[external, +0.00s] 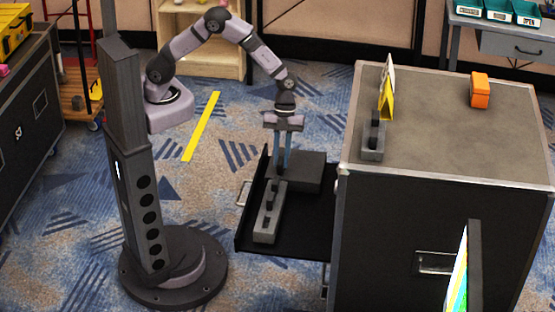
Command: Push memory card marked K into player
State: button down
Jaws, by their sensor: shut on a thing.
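My gripper (282,172) points straight down over the black pull-out shelf (302,240). Its blue fingers are shut on a small dark piece, probably a memory card, mostly hidden between the fingertips. The fingertips are just above the far end of a long grey rack (266,228). Dark upright pieces, likely cards, stand in the rack. A dark grey box (307,166), perhaps the player, sits beside the fingers to the right. Its slot cannot be made out. No letter K is readable on any piece.
A large black case (440,140) stands right of the shelf. On its top are a small grey rack (373,148) with a dark piece, a yellow sign (387,102) and an orange block (480,92). A screen panel (474,270) stands at lower right.

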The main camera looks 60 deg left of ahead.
jog(key=shift+f, duration=0.25)
jog(key=c, duration=1)
grip_release()
jog(key=shift+r+p, duration=1.65)
jog(key=shift+r, duration=1.9)
